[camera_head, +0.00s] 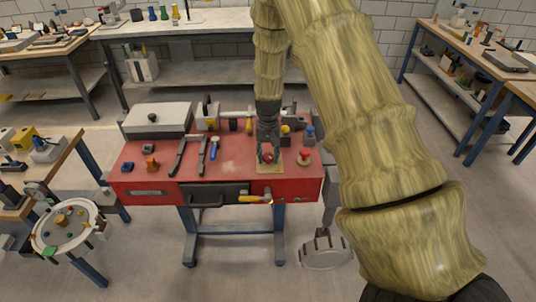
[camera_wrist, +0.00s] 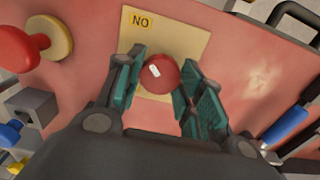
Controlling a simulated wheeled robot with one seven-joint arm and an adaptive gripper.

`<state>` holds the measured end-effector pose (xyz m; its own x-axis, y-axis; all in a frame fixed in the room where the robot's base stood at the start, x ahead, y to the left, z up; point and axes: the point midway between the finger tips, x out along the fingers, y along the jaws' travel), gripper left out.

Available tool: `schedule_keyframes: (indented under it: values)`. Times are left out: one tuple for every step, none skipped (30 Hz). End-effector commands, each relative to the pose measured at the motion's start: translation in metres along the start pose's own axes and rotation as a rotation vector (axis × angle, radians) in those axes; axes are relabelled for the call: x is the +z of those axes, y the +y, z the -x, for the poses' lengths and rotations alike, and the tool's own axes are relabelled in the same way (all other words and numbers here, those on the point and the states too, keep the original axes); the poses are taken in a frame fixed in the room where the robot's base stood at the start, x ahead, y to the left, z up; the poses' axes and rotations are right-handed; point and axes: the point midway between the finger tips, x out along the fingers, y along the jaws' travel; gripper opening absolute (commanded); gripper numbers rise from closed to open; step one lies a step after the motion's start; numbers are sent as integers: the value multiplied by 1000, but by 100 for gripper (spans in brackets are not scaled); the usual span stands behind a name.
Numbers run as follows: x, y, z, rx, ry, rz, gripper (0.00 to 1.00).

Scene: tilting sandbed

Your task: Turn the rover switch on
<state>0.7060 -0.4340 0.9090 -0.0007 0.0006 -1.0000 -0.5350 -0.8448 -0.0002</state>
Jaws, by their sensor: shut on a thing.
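A round red knob (camera_wrist: 160,75) with a small white mark sits on a square tan plate (camera_wrist: 185,40) in the wrist view. The plate carries a yellow label (camera_wrist: 142,20) reading NO. I take this knob to be the rover switch. My gripper (camera_wrist: 161,62) is shut on the red knob, with one finger on each side of it. In the head view my gripper (camera_head: 268,150) points down over the plate (camera_head: 263,169) near the front right of the red bench. The fingers partly cover the knob there.
A second red knob (camera_head: 304,156) on a round tan base stands close to the right of the plate. A grey box (camera_head: 157,119) stands at the back left.

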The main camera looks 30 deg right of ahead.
Motion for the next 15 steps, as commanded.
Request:
schedule_keyframes:
  values:
    - [-2,0,1,0,4,-2,14]
    - [-2,0,1,0,4,-2,14]
    - [-2,0,1,0,4,-2,14]
    - [-2,0,1,0,4,-2,14]
    - [-2,0,1,0,4,-2,14]
    - [-2,0,1,0,4,-2,14]
    - [-2,0,1,0,4,-2,14]
    - [-2,0,1,0,4,-2,14]
    - [-2,0,1,0,5,-2,14]
    - [-2,0,1,0,5,-2,39]
    - [-2,0,1,0,5,-1,45]
    - [-2,0,1,0,4,-1,52]
    - [-2,0,1,0,4,-1,58]
    - [-2,0,1,0,4,-1,60]
    - [-1,0,1,0,3,-1,60]
